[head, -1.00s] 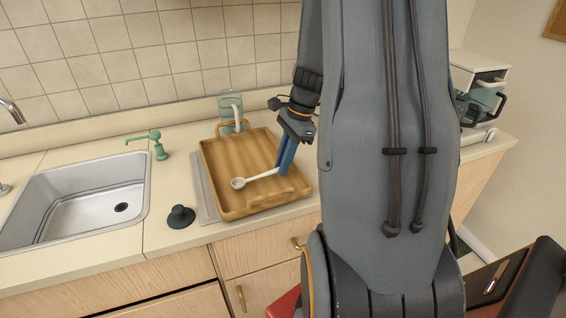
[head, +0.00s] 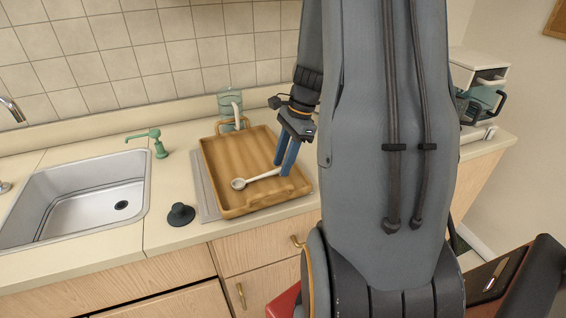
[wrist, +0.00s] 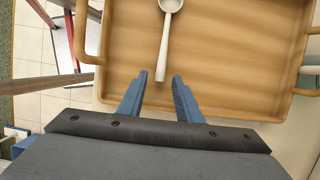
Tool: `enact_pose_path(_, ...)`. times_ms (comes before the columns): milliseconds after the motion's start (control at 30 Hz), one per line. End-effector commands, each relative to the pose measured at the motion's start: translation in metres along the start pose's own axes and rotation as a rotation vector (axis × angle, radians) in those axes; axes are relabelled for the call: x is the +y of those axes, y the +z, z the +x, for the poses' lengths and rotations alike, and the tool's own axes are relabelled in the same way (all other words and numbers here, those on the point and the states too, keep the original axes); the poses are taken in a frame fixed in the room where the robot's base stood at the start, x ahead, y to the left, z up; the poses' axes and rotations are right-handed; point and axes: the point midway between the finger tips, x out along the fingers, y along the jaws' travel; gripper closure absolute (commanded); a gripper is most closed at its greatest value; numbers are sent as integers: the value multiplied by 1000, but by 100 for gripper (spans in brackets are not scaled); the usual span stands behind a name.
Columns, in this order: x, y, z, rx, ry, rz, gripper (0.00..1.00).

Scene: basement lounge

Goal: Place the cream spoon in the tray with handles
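The cream spoon (head: 260,178) lies in the wooden tray with handles (head: 215,170), its bowl toward the left and its handle toward my gripper. In the wrist view the spoon (wrist: 164,45) rests on the floor of the tray (wrist: 235,60), bowl pointing away from me. My gripper (head: 284,168) is over the right part of the tray. In the wrist view its blue fingers (wrist: 159,77) stand apart, with the end of the spoon handle between their tips and a gap on each side. The tray sits on the counter, with one handle at the back and one at the front.
A sink (head: 90,205) is at the left, with a green soap dispenser (head: 157,145) and a black stopper (head: 181,214) beside it. A glass jar (head: 229,104) stands behind the tray. A green-and-black appliance (head: 482,103) is at the far right of the counter.

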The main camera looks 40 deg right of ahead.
Motion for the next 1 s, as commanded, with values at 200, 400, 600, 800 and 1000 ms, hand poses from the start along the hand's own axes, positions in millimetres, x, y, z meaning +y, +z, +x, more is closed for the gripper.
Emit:
enact_pose_path(200,-2,-1,-39,3,-6,-1,68)
enact_pose_path(400,-2,-1,-80,2,-5,-1,68)
enact_pose_path(600,-1,-1,-106,1,-3,1,68)
enact_pose_path(800,0,0,-115,0,0,1,68)
enact_pose_path(1000,0,0,-115,0,0,1,68)
